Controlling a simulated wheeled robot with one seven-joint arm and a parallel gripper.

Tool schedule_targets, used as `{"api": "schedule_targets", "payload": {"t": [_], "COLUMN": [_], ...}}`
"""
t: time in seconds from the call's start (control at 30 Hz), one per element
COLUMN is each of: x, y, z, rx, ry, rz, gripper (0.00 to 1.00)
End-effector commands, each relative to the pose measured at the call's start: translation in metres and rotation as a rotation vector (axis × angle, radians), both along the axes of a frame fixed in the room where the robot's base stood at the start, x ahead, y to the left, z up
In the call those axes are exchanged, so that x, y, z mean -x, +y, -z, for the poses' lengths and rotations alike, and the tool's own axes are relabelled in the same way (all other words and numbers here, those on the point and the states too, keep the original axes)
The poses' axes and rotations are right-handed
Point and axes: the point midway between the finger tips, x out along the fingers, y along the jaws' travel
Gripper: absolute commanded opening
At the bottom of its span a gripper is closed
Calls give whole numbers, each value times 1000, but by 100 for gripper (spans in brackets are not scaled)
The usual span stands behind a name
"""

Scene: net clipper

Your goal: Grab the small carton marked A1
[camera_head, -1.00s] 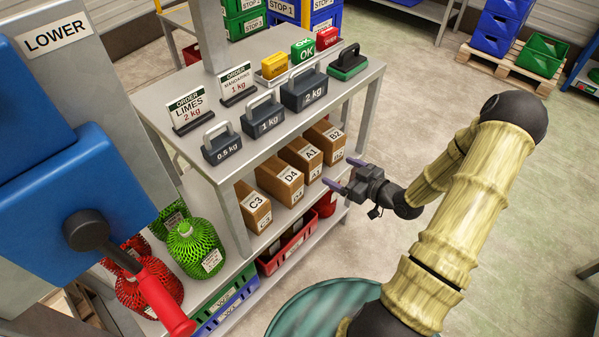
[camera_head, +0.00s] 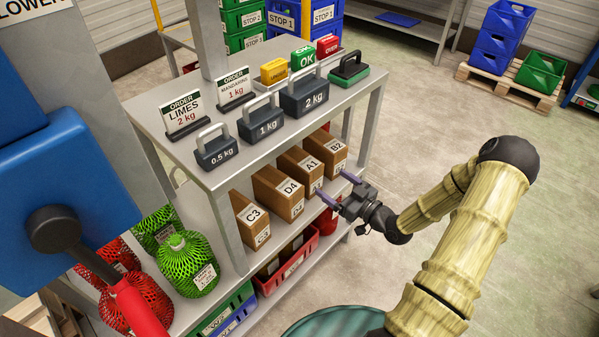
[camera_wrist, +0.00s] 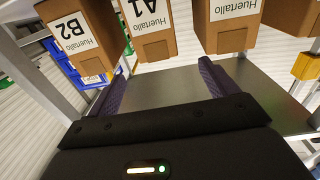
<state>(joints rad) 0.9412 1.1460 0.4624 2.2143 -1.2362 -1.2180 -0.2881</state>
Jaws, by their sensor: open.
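The small carton marked A1 (camera_head: 303,167) stands on the middle shelf between the D4 carton (camera_head: 278,193) and the B2 carton (camera_head: 327,148). In the wrist view the A1 carton (camera_wrist: 146,32) shows upside down at the top, its label facing me. My gripper (camera_head: 337,189) is open and empty in front of the shelf, with its purple fingers pointing at the cartons. In the wrist view my gripper's fingertips (camera_wrist: 163,75) are spread wide, and the A1 carton is beyond the gap between them, apart from both. The B2 carton (camera_wrist: 80,42) is beyond the left finger.
The C3 carton (camera_head: 249,219) stands at the left of the row. The tabletop (camera_head: 217,165) above carries weights marked 0.5, 1 and 2 kg. A red crate (camera_head: 287,262) is below the cartons. Green and red netted bags are at lower left.

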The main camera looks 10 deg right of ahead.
Motion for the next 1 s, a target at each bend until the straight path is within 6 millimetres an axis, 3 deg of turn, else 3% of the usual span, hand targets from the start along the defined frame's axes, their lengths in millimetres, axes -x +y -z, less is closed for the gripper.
{"api": "schedule_targets", "payload": {"t": [0.4,0.83,1.0], "x": [-59,-65,-81], "y": [39,43,51], "z": [1,0,2], "rx": [0,0,1], "ry": [-2,0,-3], "rz": [-2,0,-2], "gripper": [85,85,85]}}
